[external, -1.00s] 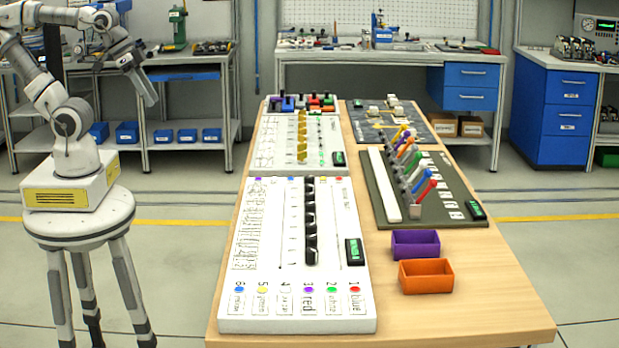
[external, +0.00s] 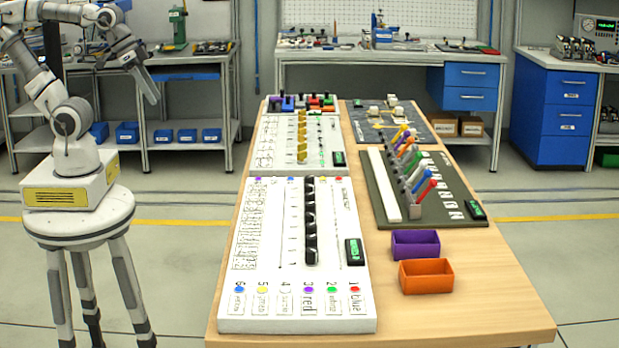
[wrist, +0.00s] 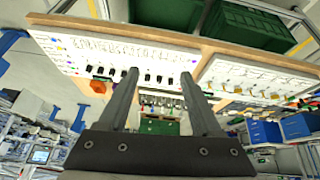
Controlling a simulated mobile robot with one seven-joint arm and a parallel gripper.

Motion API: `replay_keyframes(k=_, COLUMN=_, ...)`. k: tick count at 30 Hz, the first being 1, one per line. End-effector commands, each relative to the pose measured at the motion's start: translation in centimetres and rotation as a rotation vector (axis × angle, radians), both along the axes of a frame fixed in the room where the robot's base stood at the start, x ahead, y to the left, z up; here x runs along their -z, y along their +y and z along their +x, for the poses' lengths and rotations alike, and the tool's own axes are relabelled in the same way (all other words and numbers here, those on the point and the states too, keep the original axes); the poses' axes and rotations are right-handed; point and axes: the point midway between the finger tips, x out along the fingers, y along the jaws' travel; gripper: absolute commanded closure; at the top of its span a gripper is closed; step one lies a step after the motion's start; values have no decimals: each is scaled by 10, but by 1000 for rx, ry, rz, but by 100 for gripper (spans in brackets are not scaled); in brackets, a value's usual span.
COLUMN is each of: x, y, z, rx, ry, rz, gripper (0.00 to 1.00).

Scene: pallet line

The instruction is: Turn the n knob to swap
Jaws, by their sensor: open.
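A white panel (external: 265,225) lies on the near left of the table, with a row of black knobs (external: 310,215) and coloured dots. A second white panel (external: 275,135) behind it has yellow knobs (external: 302,140). The lettering is too small to tell which knob is n or where swap is. My gripper (external: 153,98) is held up left of the table, well apart from both panels. In the wrist view my gripper (wrist: 160,76) is open and empty. The near panel (wrist: 110,48) and the yellow-knob panel (wrist: 265,75) show beyond its fingers, tilted in the picture.
A dark panel with coloured levers (external: 415,170) stands at the table's right. A purple bin (external: 415,243) and an orange bin (external: 426,276) sit in front of it. The table's near right corner is bare. Open floor lies between my base and the table.

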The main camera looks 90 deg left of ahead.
Motion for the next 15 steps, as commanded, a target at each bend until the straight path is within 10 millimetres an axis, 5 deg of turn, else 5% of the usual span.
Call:
replay_keyframes(k=8, x=-25, y=-12, z=67, rx=-387, ry=105, rz=-321, gripper=34)
replay_keyframes(k=15, x=-28, y=-15, z=140, rx=-818, ry=216, rz=-581, gripper=34)
